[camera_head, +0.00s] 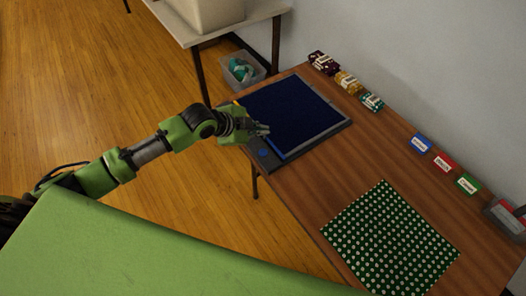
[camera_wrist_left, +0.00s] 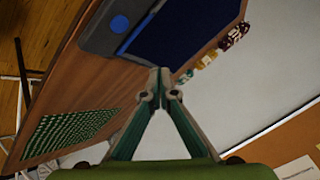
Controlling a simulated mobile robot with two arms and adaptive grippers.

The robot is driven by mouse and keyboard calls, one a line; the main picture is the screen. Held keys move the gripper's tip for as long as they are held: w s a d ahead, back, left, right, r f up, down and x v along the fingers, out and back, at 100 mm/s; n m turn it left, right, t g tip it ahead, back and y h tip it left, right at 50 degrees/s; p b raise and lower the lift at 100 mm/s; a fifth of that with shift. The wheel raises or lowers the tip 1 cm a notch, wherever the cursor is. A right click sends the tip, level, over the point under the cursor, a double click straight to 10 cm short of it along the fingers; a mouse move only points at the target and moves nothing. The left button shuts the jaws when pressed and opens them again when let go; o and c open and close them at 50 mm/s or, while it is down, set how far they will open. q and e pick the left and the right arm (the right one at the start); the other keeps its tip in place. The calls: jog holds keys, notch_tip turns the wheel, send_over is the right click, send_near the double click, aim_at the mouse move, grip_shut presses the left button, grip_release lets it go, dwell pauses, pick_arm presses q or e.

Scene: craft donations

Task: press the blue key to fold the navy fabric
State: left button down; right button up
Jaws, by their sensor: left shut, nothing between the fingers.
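The navy fabric (camera_head: 298,108) lies flat and unfolded on a dark grey folding board (camera_head: 336,138) at the table's left end. The round blue key (camera_head: 262,153) is on the board's near corner strip, beside the fabric. In the left wrist view the key (camera_wrist_left: 119,24) is at upper left, with the fabric (camera_wrist_left: 198,22) to its right. My left gripper (camera_head: 266,129) is shut and empty, over the board's near edge, close to the key but not on it in the picture. Its closed fingertips (camera_wrist_left: 159,72) show in the wrist view. My right gripper is out of view.
A green dotted fabric (camera_head: 390,240) lies on the wooden table. Patterned fabric bundles (camera_head: 347,82) and blue, red and green labelled blocks (camera_head: 443,162) line the wall side. A grey container (camera_head: 505,217) is at the right. A clear bin (camera_head: 240,70) stands on the floor.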

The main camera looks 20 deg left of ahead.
pick_arm(q)
jog(key=b, duration=0.7)
send_over(261, 154)
notch_tip(261, 154, down, 6)
jog(key=shift+w+f, duration=0.15)
jog(key=shift+f, duration=0.05)
jog(key=shift+f+b, duration=0.4)
jog(key=shift+f, duration=0.8)
jog(key=shift+f, duration=0.4)
jog(key=shift+f, duration=0.5)
dwell(0.4)
dwell(0.3)
jog(key=shift+r+p, duration=0.7)
jog(key=shift+r, duration=0.2)
